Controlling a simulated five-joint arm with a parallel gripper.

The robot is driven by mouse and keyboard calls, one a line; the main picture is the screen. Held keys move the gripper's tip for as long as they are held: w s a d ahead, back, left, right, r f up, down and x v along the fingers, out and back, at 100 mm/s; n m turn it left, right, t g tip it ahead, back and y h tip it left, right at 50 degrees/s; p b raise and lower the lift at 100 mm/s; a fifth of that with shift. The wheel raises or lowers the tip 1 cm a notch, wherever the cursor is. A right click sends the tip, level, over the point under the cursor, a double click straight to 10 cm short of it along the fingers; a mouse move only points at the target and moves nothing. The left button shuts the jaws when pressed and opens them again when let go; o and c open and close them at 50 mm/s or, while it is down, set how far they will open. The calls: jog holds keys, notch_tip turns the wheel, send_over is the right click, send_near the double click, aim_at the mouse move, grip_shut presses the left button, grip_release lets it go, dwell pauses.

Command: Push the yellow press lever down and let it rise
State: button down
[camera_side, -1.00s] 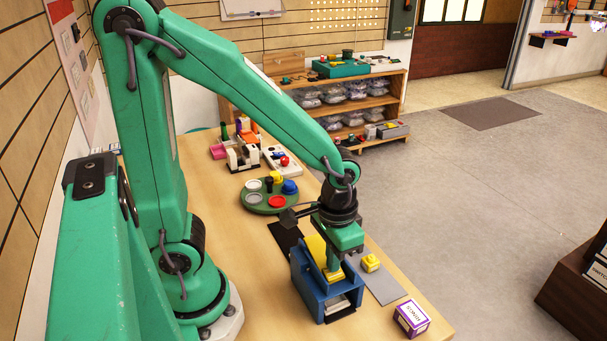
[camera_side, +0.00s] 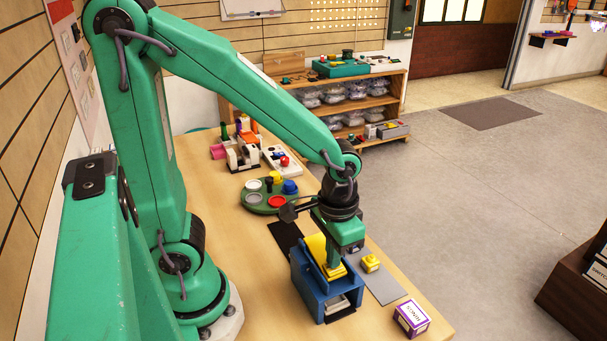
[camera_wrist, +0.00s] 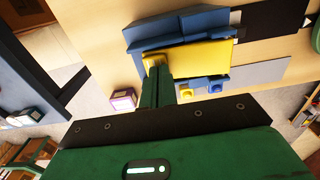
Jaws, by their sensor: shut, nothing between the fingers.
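The yellow press lever (camera_side: 318,252) sits in the top of the blue press (camera_side: 308,293) on the table. My gripper (camera_side: 336,268) is shut and empty, pointing down at the lever's front end. In the wrist view the green fingertips (camera_wrist: 157,62) overlap the near edge of the yellow lever (camera_wrist: 205,55), close to its left end. They look to be at or on the lever; the exact contact is hard to tell. The blue press body (camera_wrist: 150,32) shows behind the lever. The lever slopes, with its back end higher in the side view.
A small yellow block (camera_side: 370,263) lies on a grey mat (camera_side: 384,287) right of the press. A purple-and-white box (camera_side: 411,317) stands at the table's front corner. A round green tray (camera_side: 266,203) with coloured pieces lies behind. A black mat (camera_side: 285,235) lies beside the press.

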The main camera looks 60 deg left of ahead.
notch_tip(320, 180, up, 7)
jog(key=shift+d, duration=0.25)
dwell(1.0)
jog(key=shift+r, duration=0.1)
notch_tip(320, 180, up, 5)
jog(key=t, duration=0.5)
send_over(307, 252)
jog(key=shift+s+a+r+t, duration=0.3)
jog(key=shift+s+a+r, duration=0.1)
jog(key=shift+a+r, duration=0.1)
